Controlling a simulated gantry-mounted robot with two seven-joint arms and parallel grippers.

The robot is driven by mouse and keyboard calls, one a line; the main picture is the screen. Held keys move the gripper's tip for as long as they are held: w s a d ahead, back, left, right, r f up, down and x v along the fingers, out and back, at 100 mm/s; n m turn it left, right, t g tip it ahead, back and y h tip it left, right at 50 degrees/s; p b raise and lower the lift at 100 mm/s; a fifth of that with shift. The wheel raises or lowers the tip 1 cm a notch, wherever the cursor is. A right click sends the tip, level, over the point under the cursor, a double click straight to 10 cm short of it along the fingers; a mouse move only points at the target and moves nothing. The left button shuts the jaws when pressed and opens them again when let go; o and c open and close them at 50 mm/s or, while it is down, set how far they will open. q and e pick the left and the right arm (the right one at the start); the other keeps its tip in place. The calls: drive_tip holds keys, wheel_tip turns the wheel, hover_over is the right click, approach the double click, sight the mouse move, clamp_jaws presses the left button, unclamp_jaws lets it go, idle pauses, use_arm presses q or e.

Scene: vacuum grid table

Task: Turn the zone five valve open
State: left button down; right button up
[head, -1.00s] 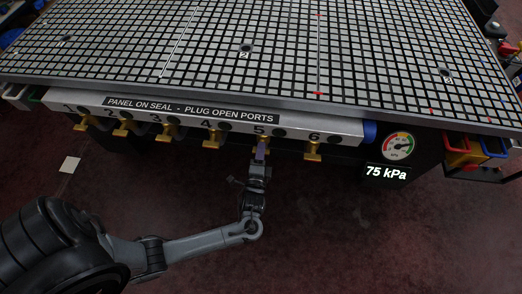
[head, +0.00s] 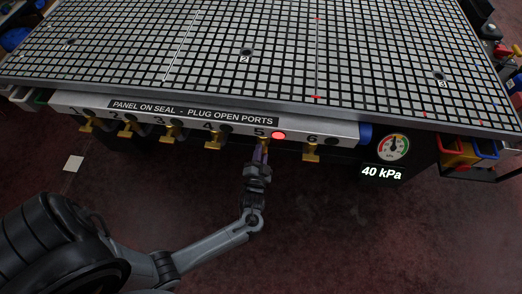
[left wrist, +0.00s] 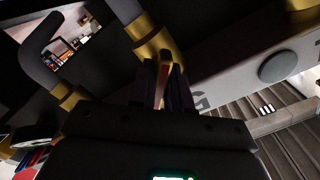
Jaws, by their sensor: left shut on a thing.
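The zone five valve (head: 264,142) is a brass valve under the number 5 on the front rail (head: 345,131). My left gripper (head: 260,154) comes up from below and is shut on its handle, hiding most of it. In the left wrist view the fingers (left wrist: 166,92) close around a narrow yellowish handle (left wrist: 163,73), with a brass valve body behind. A round indicator (head: 278,135) beside the 5 glows red. How far the handle is turned is hard to tell. My right gripper is not in view.
Similar brass valves hang along the rail, with valve six (head: 311,153) just right and valve four (head: 215,142) left. A dial gauge (head: 393,147) stands above a display (head: 382,173) reading 40 kPa. The grid table (head: 350,60) lies above; the floor below is open.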

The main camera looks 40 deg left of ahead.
use_arm(q)
drive_tip(key=n, duration=0.3)
drive_tip(key=shift+n+p, duration=0.3)
drive_tip(key=shift+n, duration=1.8)
drive_tip(key=shift+f, duration=0.1)
drive_tip(key=c, duration=1.2)
unclamp_jaws()
drive_tip(key=shift+o, duration=0.2)
